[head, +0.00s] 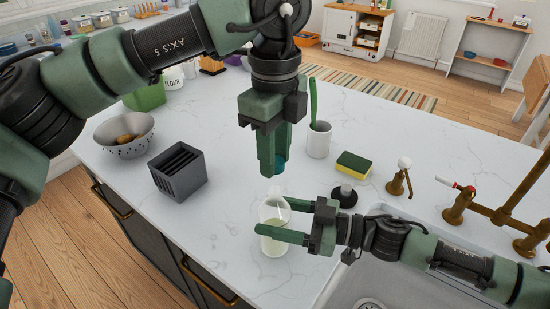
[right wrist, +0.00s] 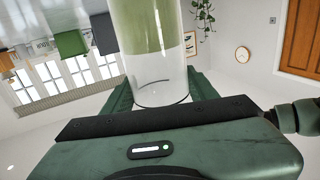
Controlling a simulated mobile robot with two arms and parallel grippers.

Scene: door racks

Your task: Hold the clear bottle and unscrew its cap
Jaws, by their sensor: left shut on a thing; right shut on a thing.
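The clear bottle (head: 272,243) stands upright near the counter's front edge, with pale greenish liquid in its lower part. My right gripper (head: 292,222) is shut on the bottle, its fingers on either side. The bottle also fills the middle of the right wrist view (right wrist: 158,82), where the picture is upside down; no cap shows on its end there. My left gripper (head: 268,165) points down above the bottle and is shut on a teal cap (head: 281,164), partly hidden by the fingers. The cap appears apart from the bottle, with a small gap below it.
A dark slotted block (head: 177,172) and a colander (head: 124,133) stand to the left. A white cup (head: 318,140), a sponge (head: 353,166) and a black round object (head: 345,195) are to the right. The sink (head: 385,285) and brass taps (head: 399,182) lie at the right.

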